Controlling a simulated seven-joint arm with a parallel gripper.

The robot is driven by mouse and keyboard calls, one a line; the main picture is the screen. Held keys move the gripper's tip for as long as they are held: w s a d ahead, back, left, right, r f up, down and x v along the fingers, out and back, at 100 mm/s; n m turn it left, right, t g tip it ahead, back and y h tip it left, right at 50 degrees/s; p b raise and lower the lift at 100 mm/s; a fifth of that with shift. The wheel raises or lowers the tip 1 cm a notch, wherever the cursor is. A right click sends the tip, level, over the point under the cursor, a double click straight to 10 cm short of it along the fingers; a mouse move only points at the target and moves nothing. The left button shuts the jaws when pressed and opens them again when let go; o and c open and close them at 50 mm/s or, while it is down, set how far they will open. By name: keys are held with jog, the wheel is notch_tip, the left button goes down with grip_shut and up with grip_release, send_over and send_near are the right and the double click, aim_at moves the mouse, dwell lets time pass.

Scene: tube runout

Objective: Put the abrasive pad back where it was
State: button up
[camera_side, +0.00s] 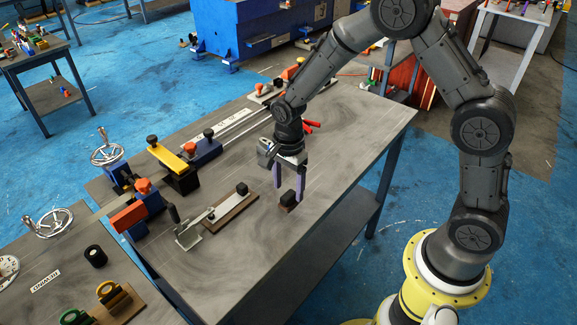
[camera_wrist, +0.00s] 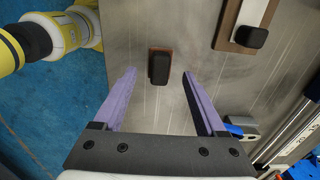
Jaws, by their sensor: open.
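A small block with a black top and a brown base, which looks like the abrasive pad (camera_side: 287,201), sits on the grey bench top. It also shows in the wrist view (camera_wrist: 159,67), between the lines of the two fingers. My gripper (camera_side: 288,194) points down over it with its purple fingers apart. In the wrist view my gripper (camera_wrist: 159,75) is open, with a finger on each side of the block and gaps between. I cannot tell exactly how high the fingertips are above the bench. No marked place for the pad is clear to me.
A brown board (camera_side: 232,212) with a black knob lies left of the gripper, beside a metal bracket (camera_side: 188,236). A yellow bar (camera_side: 168,157) on black supports and a long rail (camera_side: 232,128) stand farther back. The bench to the right is clear.

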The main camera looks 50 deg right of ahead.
aim_at(289, 194)
jog(key=s+d+r+n+t, duration=0.1)
jog(key=s+r+n, duration=0.3)
jog(key=r, duration=0.6)
jog(key=s+d+r+n+t, duration=0.1)
jog(key=s+r+n, duration=0.3)
jog(key=r, duration=0.5)
jog(key=s+d+r+n+t, duration=0.1)
jog(key=s+r+n+t, duration=0.2)
jog(key=s+n, duration=0.7)
jog(key=s, duration=0.4)
jog(key=shift+s+t, duration=0.3)
